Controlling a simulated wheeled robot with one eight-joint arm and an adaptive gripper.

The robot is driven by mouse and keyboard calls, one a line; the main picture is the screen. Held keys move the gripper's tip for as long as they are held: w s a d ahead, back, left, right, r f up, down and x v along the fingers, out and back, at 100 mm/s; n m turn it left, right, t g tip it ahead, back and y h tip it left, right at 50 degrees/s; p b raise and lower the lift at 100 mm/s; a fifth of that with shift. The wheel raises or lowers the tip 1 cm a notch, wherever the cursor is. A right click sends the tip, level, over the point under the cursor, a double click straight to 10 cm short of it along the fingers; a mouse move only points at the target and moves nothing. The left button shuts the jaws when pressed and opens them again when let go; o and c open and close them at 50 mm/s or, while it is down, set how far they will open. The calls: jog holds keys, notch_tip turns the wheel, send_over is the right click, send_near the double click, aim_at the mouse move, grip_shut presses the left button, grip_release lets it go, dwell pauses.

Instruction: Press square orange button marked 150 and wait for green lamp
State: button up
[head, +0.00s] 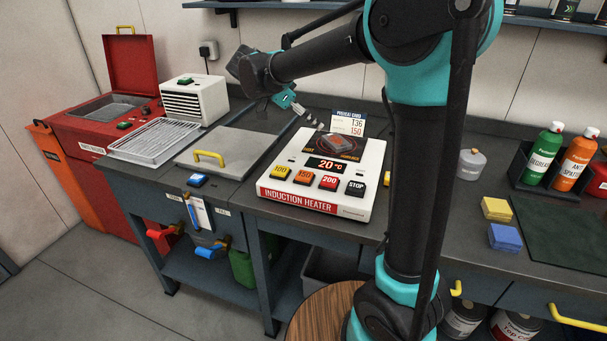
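The white induction heater (345,197) stands on the bench in the middle of the head view. The display (327,164) reads 20 °C. No lit green lamp shows on the heater. My gripper (318,125) is above the heater's back left, apart from the buttons. Its fingers are too small to judge.
A card (348,123) reading T36 and 150 stands behind the heater. A lidded bench section with a yellow handle (209,157) is to the left. A grey container (471,164), sponges (496,209) and spray bottles (543,155) are to the right.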

grip_shut()
dwell(0.4)
dwell(1.2)
